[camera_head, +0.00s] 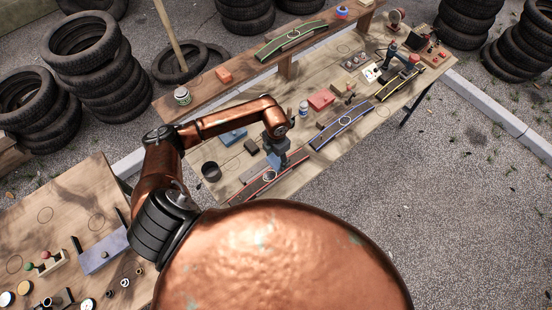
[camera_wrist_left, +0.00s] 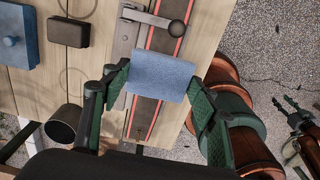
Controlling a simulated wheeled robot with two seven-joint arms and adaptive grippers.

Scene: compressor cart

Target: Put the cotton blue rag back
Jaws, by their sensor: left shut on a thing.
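The blue rag (camera_wrist_left: 163,76) is a small, pale blue, folded-looking piece held between the two green-padded fingers of my left gripper (camera_wrist_left: 163,92). In the head view the rag (camera_head: 273,161) shows as a small blue patch by the left gripper (camera_head: 279,157), low over the near edge of the wooden bench (camera_head: 240,162). Behind the rag in the wrist view is a dark strip with red edges (camera_wrist_left: 165,45); the strip also shows in the head view (camera_head: 262,187). I cannot tell whether the rag touches it.
A dark cup (camera_head: 210,172) stands left of the gripper. A blue box (camera_head: 232,137) and a dark block (camera_head: 251,147) lie behind it. A metal lever (camera_wrist_left: 150,17) lies close above the rag in the wrist view. A blue-edged strip (camera_head: 342,124) lies to the right.

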